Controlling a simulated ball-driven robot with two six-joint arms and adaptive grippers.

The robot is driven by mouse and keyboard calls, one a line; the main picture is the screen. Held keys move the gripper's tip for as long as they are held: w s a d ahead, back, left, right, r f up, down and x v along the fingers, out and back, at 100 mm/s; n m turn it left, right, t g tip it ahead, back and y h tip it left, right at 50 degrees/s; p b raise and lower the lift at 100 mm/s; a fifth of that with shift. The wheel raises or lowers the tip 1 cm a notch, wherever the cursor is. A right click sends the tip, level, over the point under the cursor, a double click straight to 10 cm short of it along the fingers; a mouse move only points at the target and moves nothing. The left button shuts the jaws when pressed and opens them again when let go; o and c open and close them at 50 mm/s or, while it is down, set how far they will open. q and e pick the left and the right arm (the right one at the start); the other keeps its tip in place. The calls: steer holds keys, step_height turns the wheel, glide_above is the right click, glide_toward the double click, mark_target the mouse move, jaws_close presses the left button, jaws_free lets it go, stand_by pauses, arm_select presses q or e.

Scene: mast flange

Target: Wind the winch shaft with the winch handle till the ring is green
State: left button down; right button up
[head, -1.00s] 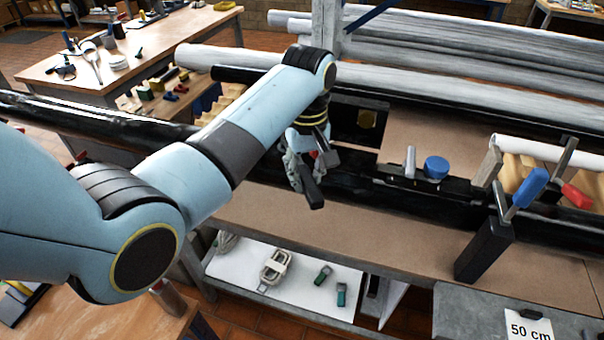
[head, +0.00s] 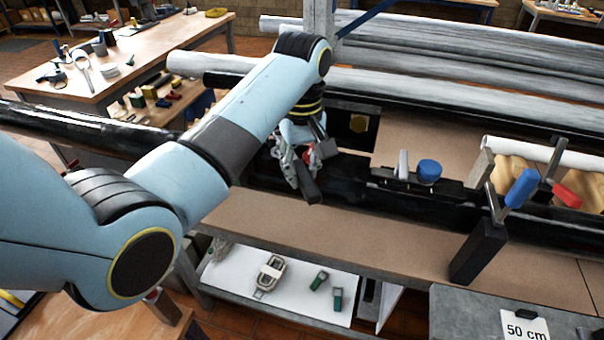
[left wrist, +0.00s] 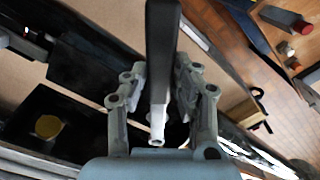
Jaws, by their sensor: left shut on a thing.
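My left gripper (head: 296,170) is low over the black mast tube (head: 345,180), in the middle of the head view. It is shut on a black-gripped handle with a pale metal end, likely the winch handle (head: 309,189). In the left wrist view the handle (left wrist: 162,60) stands between the two grey fingers, its metal end toward the palm. I cannot tell whether the handle is seated on a shaft; the winch shaft is not clearly visible. A yellow disc (head: 358,123) sits in a dark recess behind the gripper. I see no green ring. My right gripper is out of view.
A blue-handled clamp (head: 522,188) and a red-handled clamp (head: 567,196) stand at the right. A blue knob (head: 428,171) sits on the tube. A lower shelf (head: 225,277) holds a block and two green items. The brown bench top (head: 400,237) in front is clear.

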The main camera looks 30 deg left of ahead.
arm_select(q)
steer(key=shift+r, duration=1.8)
